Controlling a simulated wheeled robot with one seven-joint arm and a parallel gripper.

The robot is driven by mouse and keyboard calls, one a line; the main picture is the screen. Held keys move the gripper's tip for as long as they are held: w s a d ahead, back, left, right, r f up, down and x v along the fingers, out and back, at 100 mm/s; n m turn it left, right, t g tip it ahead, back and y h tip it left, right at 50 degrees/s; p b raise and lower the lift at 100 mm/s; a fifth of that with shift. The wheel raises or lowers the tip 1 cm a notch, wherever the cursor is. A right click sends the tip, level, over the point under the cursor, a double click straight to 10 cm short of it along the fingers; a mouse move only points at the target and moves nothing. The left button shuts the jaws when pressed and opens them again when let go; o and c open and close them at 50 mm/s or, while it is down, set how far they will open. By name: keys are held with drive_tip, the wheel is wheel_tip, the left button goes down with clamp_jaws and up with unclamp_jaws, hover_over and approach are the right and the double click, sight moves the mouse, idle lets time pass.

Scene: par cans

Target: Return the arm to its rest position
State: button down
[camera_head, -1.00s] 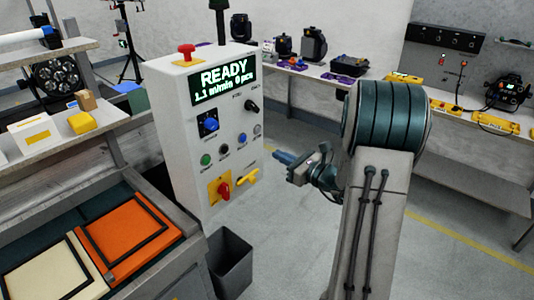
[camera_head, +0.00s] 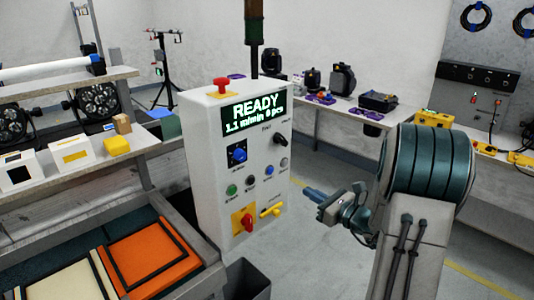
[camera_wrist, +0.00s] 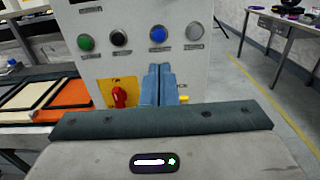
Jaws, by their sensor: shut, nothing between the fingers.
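My gripper (camera_head: 312,194) is at the right of the white control cabinet (camera_head: 208,150), pointing toward its front face with a gap between them. In the wrist view its two blue fingers (camera_wrist: 158,85) are pressed together with nothing between them. They hide part of the cabinet's lower face, beside the red rotary switch (camera_wrist: 119,96) on its yellow plate. My arm is bent, with its large teal-banded joint at the right of the head view.
A grey bin (camera_head: 247,280) stands on the floor below the cabinet. At the left are a shelf with boxes (camera_head: 72,153) and a tray with an orange panel (camera_head: 150,258). Benches with lamps (camera_head: 342,80) line the back. Floor between cabinet and right bench is clear.

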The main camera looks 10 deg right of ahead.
drive_tip(key=s+a+r+n+g+y, duration=0.1)
drive_tip(key=s+a+n+g, duration=1.1)
drive_tip(key=s+a+n, duration=0.4)
drive_tip(key=s+d+n+h, duration=0.4)
drive_tip(key=s+n+h, duration=0.6)
drive_tip(key=n, duration=0.3)
drive_tip(key=shift+s+d+n+h, duration=0.25)
drive_tip(key=shift+s+n+h, duration=0.05)
drive_tip(key=shift+s, duration=0.05)
